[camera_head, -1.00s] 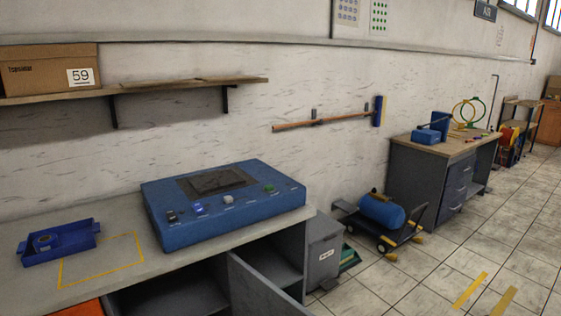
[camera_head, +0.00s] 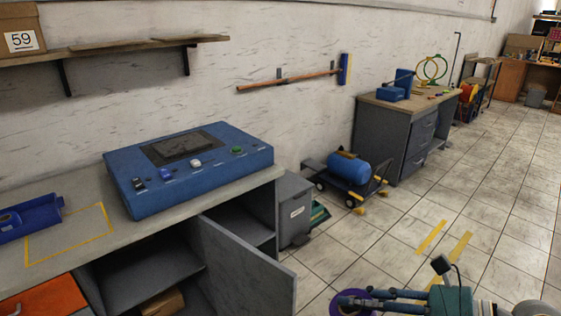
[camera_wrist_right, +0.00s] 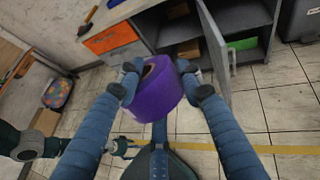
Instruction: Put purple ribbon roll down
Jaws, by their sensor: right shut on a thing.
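The purple ribbon roll (camera_head: 350,301) shows at the bottom edge of the head view, partly cut off and partly behind my fingers. In the right wrist view the roll (camera_wrist_right: 158,97) is large, with a brown core facing up. My right gripper (camera_head: 368,299) is shut on it; in the wrist view the gripper (camera_wrist_right: 158,76) has a blue finger on each side of the roll. It holds the roll up in front of the open cabinet, over the tiled floor.
The grey counter (camera_head: 62,193) carries a blue machine (camera_head: 125,190), a blue tray (camera_head: 40,217) and a yellow outlined rectangle (camera_head: 68,262). The cabinet door (camera_head: 245,265) stands open toward the floor. An orange drawer (camera_head: 45,298) is beside it. A cart with a blue tank (camera_head: 350,167) is farther back.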

